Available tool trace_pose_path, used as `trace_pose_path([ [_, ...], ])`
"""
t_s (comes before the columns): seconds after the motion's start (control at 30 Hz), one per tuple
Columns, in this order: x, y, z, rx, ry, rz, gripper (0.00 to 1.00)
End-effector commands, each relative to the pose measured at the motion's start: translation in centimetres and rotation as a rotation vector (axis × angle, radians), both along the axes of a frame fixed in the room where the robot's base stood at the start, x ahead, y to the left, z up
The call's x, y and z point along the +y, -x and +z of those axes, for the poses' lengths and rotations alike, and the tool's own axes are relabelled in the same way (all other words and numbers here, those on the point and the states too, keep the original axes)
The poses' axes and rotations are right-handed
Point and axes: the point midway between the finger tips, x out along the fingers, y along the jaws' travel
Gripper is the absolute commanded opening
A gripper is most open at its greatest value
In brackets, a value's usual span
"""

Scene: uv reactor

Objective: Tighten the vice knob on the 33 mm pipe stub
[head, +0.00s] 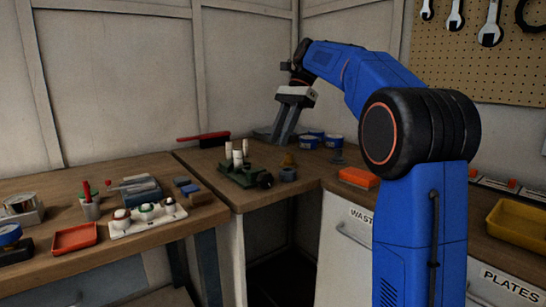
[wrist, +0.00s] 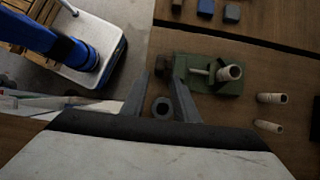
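The green vice (head: 240,173) stands on the corner bench. It also shows in the wrist view (wrist: 228,88), with a pale pipe stub (wrist: 231,72) standing at its jaws. Its black knob (head: 265,180) is on the right in the head view; in the wrist view the dark knob (wrist: 181,66) is on the vice's left, near my right fingertip. My gripper (wrist: 160,80) is open and empty, pointing down. In the head view my gripper (head: 283,139) is above the bench, behind and right of the vice. Two loose pale stubs (wrist: 272,97) (wrist: 268,126) stand beside the vice.
A grey hollow cylinder (wrist: 162,106) shows between my fingers, on the bench below. Blue tins (head: 334,141) and an orange tray (head: 358,178) are to the right. A red-handled brush (head: 203,137) lies behind. Blue and grey blocks (head: 190,189) are at left.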

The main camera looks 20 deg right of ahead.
Motion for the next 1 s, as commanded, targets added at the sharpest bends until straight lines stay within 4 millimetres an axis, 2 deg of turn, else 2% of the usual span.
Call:
trace_pose_path([
  [0.1,2.1,0.5,1.2,-0.026,0.114,0.017,0.27],
  [0.3,4.7,1.4,3.6,-0.094,0.316,0.016,0.27],
  [0.6,6.1,2.1,6.0,-0.165,0.456,-0.003,0.27],
  [0.77,6.1,2.1,5.1,-0.167,0.462,-0.004,0.27],
  [1.0,6.1,2.1,1.4,-0.164,0.461,-0.003,0.27],
])
